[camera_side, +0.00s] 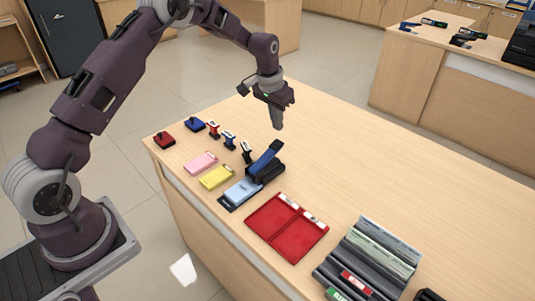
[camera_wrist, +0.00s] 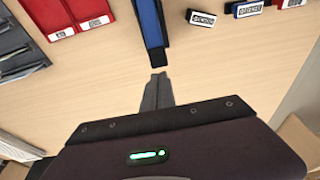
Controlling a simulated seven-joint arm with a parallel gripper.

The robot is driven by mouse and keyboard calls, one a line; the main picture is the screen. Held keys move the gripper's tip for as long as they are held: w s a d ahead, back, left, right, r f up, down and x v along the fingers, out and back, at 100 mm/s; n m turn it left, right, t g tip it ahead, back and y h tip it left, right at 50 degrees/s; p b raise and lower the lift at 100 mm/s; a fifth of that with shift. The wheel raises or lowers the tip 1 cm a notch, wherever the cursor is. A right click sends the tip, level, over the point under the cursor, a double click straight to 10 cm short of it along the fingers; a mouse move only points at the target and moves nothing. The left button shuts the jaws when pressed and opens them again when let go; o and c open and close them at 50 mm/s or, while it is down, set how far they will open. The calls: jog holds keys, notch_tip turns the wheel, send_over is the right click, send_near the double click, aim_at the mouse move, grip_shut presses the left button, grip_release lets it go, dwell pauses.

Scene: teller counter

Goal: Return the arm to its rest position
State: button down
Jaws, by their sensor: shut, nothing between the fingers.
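My gripper (camera_side: 278,124) hangs above the counter (camera_side: 335,150), pointing down, with its fingers together and empty. In the wrist view my gripper (camera_wrist: 159,76) also shows shut, its fingertips just short of a blue-and-black device (camera_wrist: 152,30) at the top centre. In the side view that device (camera_side: 264,162) stands on the counter with its blue arm raised, lower and left of the gripper. The gripper appears clear of everything on the counter.
Stamps (camera_side: 229,140), ink pads (camera_side: 195,124), a pink pad (camera_side: 201,162) and a yellow pad (camera_side: 216,177) lie left.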

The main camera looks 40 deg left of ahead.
jog(key=s+d+r+t, duration=0.1)
jog(key=s+d+r, duration=0.2)
jog(key=s+r, duration=0.6)
jog(key=s+d+r+t, duration=0.1)
jog(key=s+d+r, duration=0.2)
jog(key=s+r, duration=0.65)
jog(key=s+d+r, duration=0.1)
jog(key=s, duration=0.9)
jog(key=s+d+r+t, duration=0.1)
jog(key=s+r, duration=0.1)
jog(key=s, duration=0.9)
jog(key=shift+s+d, duration=0.15)
jog(key=shift+d, duration=0.15)
